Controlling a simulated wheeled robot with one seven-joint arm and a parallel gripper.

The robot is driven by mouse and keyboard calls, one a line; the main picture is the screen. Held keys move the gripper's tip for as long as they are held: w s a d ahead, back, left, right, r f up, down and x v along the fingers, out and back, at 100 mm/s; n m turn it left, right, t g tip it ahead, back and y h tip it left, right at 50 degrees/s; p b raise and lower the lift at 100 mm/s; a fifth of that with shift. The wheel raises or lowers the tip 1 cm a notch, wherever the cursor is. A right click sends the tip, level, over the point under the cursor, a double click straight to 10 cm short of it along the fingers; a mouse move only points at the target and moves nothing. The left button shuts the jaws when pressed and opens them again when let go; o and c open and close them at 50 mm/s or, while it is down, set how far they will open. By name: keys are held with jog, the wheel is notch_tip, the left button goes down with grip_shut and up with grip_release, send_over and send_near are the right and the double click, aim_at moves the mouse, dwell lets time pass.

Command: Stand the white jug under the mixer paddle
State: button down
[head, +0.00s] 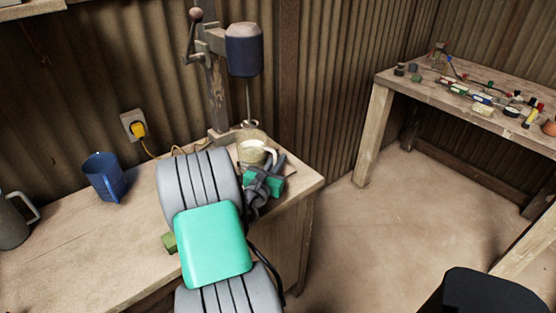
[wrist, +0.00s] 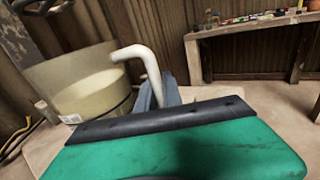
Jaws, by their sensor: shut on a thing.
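The white jug (head: 250,152), pale cream with a loop handle, stands upright at the bench's far right corner. It also shows in the wrist view (wrist: 80,88), with its white handle (wrist: 138,58) towards my gripper. My gripper (head: 276,167) is shut on the jug's handle, at the jug's right side. One grey finger shows beside the handle in the wrist view. The mixer paddle (head: 249,122) hangs on a thin rod below the dark mixer motor (head: 244,50), just above the jug in the head view. I cannot tell whether the paddle is exactly over the jug's mouth.
A blue mug (head: 104,177) and a grey jug (head: 12,222) stand on the bench (head: 70,247) at left. A yellow plug (head: 138,129) sits in the wall socket, its cable running towards the mixer. A second bench (head: 385,84) with several small items stands at right.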

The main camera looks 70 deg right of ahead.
jog(key=c, duration=1.4)
grip_release()
jog(key=shift+a+f, duration=0.1)
jog(key=shift+f, duration=0.05)
jog(key=shift+a, duration=0.1)
